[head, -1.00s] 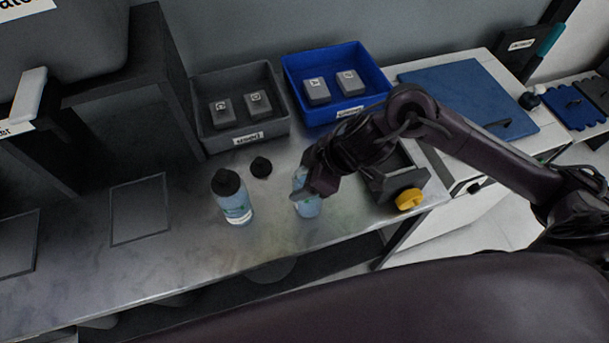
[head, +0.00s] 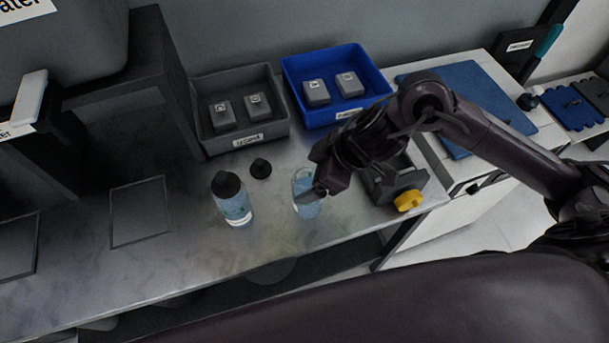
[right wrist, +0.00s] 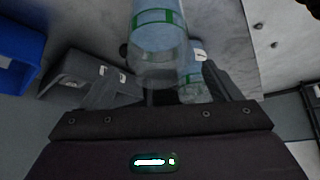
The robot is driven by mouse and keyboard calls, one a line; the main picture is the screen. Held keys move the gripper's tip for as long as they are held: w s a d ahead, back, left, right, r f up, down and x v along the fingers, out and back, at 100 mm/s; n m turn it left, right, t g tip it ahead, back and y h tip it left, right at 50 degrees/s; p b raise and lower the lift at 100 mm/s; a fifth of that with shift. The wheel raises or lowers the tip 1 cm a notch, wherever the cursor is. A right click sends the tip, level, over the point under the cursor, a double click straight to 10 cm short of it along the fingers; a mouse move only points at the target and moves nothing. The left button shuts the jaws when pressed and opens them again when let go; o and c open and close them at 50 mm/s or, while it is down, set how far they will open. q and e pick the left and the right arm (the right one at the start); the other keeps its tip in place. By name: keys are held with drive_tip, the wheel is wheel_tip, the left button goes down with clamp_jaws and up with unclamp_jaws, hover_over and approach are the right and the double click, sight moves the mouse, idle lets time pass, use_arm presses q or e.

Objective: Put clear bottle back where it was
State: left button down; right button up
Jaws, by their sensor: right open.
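The clear bottle (head: 306,198) stands upright and uncapped on the metal counter, with pale blue contents. In the right wrist view it appears to be the large bottle (right wrist: 158,38) with green markings at the top. My right gripper (head: 318,188) is open, close on the bottle's right side in the head view, and covers part of it. Whether a finger touches the bottle I cannot tell. A second bottle (head: 232,202) with a black cap stands upright to the left. A loose black cap (head: 260,168) lies between and behind the bottles. My left gripper is out of view.
A grey bin (head: 205,140) and a blue bin (head: 381,76) stand at the back. A dark fixture with a yellow knob (head: 408,200) is close on the right. Outlined rectangles (head: 140,211) mark the left counter, which is clear there. The front edge is near the bottles.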

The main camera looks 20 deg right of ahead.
drive_tip(key=v, duration=0.9)
